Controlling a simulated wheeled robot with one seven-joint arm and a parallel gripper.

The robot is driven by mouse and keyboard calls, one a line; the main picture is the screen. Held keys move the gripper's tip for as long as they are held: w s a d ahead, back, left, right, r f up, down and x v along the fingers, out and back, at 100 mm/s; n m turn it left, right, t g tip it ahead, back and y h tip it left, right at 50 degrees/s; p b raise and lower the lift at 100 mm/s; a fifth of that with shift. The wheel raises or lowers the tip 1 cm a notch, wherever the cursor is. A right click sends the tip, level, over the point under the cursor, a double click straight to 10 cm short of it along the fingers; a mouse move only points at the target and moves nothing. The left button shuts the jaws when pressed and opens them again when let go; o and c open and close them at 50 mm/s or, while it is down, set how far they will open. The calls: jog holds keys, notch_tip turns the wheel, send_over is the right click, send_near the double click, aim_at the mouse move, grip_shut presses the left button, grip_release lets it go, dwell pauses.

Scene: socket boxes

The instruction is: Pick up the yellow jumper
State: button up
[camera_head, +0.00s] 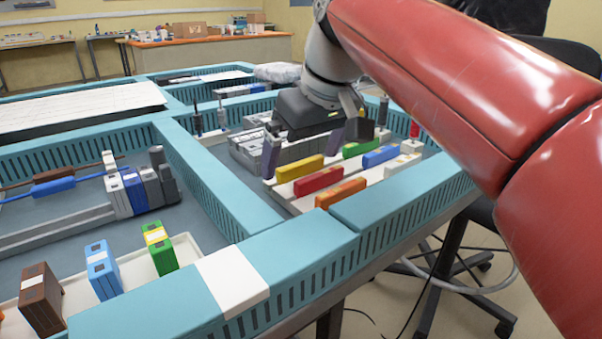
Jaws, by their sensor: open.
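The yellow jumper (300,168) is a small yellow block on a white rail in the right teal-walled bay. My gripper (303,153) hangs directly over the area of the yellow jumper, pointing down. Its two fingers are spread apart, one to the left of the jumper's upper end and one to its right. Nothing shows between the fingers. I cannot tell how high the fingertips are above the jumper.
A red block (319,181) and an orange block (341,193) lie beside the yellow one. Green (360,149) and blue (381,156) blocks lie to the right. Grey modules (248,150) stand behind. Teal walls (400,202) edge the bay.

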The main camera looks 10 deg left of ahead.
jog(key=shift+w+a+f, duration=0.1)
jog(key=shift+w+f, duration=0.05)
jog(key=shift+f, duration=0.4)
jog(key=c, duration=1)
jog(key=shift+c, duration=0.2)
jog(key=shift+r, duration=0.1)
